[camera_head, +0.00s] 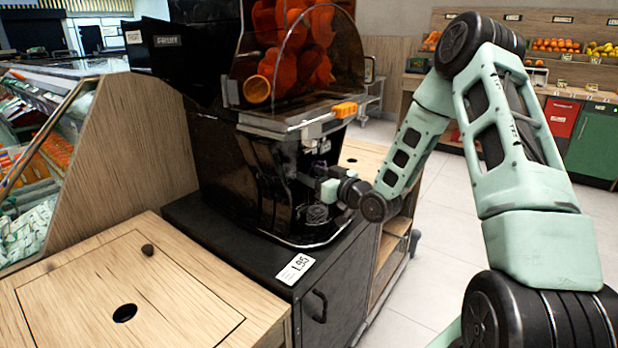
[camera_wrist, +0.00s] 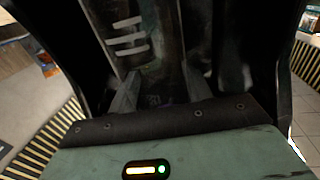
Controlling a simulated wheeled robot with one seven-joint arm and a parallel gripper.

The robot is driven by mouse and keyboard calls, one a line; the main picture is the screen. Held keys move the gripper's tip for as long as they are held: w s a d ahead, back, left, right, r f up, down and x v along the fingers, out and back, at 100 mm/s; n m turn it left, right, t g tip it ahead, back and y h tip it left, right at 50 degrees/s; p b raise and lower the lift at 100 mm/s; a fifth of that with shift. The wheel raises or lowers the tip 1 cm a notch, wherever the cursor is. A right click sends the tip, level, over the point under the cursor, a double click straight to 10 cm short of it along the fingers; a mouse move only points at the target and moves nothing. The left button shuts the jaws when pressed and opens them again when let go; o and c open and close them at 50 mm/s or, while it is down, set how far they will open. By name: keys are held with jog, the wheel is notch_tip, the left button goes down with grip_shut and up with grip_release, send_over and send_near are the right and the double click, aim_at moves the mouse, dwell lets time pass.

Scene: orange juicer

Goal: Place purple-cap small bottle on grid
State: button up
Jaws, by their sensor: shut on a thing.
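My gripper (camera_head: 317,183) reaches in from the right to the front of the black juicer (camera_head: 238,185), above its base. It is shut on the small bottle, whose dark purple cap (camera_head: 319,167) just shows at the fingers. The bottle's body is mostly hidden by the gripper and the dark background. The round grid (camera_head: 317,214) lies low at the juicer's front, a little below my gripper. In the wrist view the two fingers of my gripper (camera_wrist: 161,88) point into the dark juicer bay, and the bottle between them is hard to make out.
The juicer stands on a black cabinet (camera_head: 340,290) with a white price card (camera_head: 295,269). A wooden counter (camera_head: 75,290) is at the lower left. Open floor (camera_head: 435,250) lies right of the cabinet.

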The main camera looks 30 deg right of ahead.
jog(key=shift+w+a+f, duration=0.15)
jog(key=shift+w+f, duration=0.6)
jog(key=shift+w, duration=0.2)
jog(key=shift+f, duration=0.15)
jog(key=o, duration=0.9)
jog(key=shift+o, duration=0.2)
jog(key=s+d+b, duration=0.1)
jog(key=s+d, duration=0.1)
jog(key=s, duration=1)
jog(key=shift+d, duration=0.15)
